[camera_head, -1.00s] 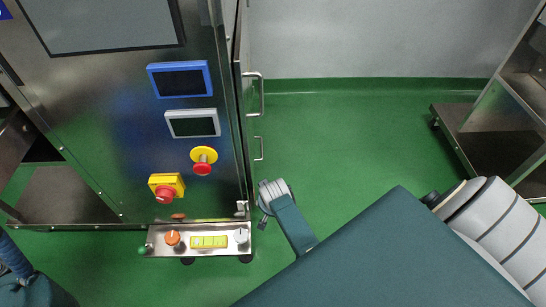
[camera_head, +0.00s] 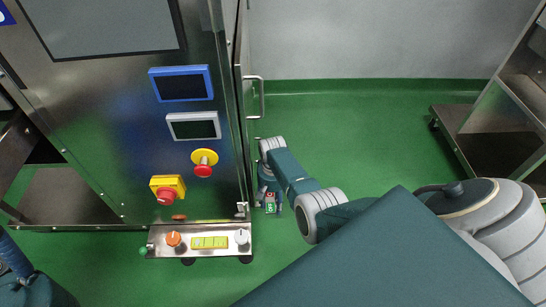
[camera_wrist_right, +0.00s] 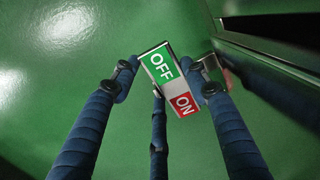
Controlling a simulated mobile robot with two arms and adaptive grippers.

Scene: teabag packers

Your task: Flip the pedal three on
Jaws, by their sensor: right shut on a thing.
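The pedal (camera_head: 270,207) shows small beside the machine's right side in the head view, low near the green floor. In the right wrist view it is a metal-edged switch (camera_wrist_right: 160,63) with a green OFF part and a red ON part (camera_wrist_right: 184,105). My right gripper (camera_head: 269,196) is at the pedal. In the right wrist view the blue fingers of this gripper (camera_wrist_right: 165,84) are closed around the pedal's sides, with a third finger below it. Which numbered pedal this is cannot be read.
The steel machine cabinet (camera_head: 110,130) stands left, with a red-and-yellow stop button (camera_head: 204,163) and a door handle (camera_head: 261,97). A low control box (camera_head: 200,240) sits at its foot. A steel rack (camera_head: 470,130) stands right.

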